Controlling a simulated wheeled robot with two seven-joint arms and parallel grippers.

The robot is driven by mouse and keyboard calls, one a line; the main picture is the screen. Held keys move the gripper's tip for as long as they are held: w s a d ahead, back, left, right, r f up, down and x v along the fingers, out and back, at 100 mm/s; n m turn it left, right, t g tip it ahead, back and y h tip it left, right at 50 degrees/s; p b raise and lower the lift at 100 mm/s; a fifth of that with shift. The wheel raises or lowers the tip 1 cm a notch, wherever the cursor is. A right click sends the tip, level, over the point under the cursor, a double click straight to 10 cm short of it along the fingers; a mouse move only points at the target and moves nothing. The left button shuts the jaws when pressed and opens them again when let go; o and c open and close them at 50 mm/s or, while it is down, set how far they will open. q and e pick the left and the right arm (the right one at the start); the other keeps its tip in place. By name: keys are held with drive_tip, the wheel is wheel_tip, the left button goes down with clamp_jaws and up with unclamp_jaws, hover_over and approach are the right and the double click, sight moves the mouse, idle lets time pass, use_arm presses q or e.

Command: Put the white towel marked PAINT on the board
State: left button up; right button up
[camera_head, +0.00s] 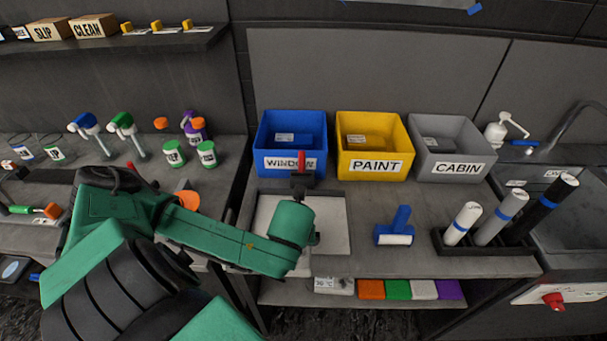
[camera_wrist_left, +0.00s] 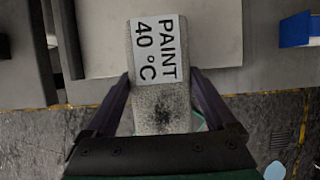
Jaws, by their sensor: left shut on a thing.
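My left gripper (camera_wrist_left: 160,76) is shut on a pale grey-white folded towel (camera_wrist_left: 150,105) labelled "PAINT 40 °C", with a finger on each side. The towel has a dark smudge near its lower end. In the head view a pale piece with a partly readable "°C" label (camera_head: 331,285) shows below the bench's front edge; my wrist hides the fingers there. The light board (camera_head: 335,238) lies on the bench just behind my wrist, partly covered by it. It also shows beyond the towel in the left wrist view (camera_wrist_left: 215,45). My right gripper is not in view.
Blue WINDOW (camera_head: 292,135), yellow PAINT (camera_head: 372,145) and grey CABIN (camera_head: 450,145) bins stand behind the board. A blue-handled roller (camera_head: 398,225) and a rack of rolls (camera_head: 480,241) are to the right. Orange, green, white and purple blocks (camera_head: 411,290) sit below the bench top.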

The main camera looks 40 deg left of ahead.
use_arm(q)
drive_tip(key=shift+w+a+f+b, duration=0.6)
drive_tip(key=shift+w+a+b, duration=0.15)
drive_tip(key=shift+b, duration=0.3)
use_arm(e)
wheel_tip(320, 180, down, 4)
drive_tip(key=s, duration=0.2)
use_arm(q)
drive_tip(key=shift+w+a+r+p, duration=0.6)
drive_tip(key=shift+w, duration=0.2)
drive_tip(key=w+a, duration=0.1)
drive_tip(key=w, duration=0.1)
drive_tip(key=w+a+p, duration=0.1)
drive_tip(key=w+a, duration=0.1)
drive_tip(key=w+a+p, duration=0.1)
drive_tip(key=w, duration=0.2)
drive_tip(key=shift+a, duration=0.3)
drive_tip(key=shift+w+a+f+p, duration=0.1)
drive_tip(key=shift+a+f+p, duration=0.05)
drive_tip(key=shift+f+p, duration=0.25)
wheel_tip(320, 180, down, 3)
drive_tip(key=shift+r, duration=0.15)
drive_tip(key=shift+f, duration=0.2)
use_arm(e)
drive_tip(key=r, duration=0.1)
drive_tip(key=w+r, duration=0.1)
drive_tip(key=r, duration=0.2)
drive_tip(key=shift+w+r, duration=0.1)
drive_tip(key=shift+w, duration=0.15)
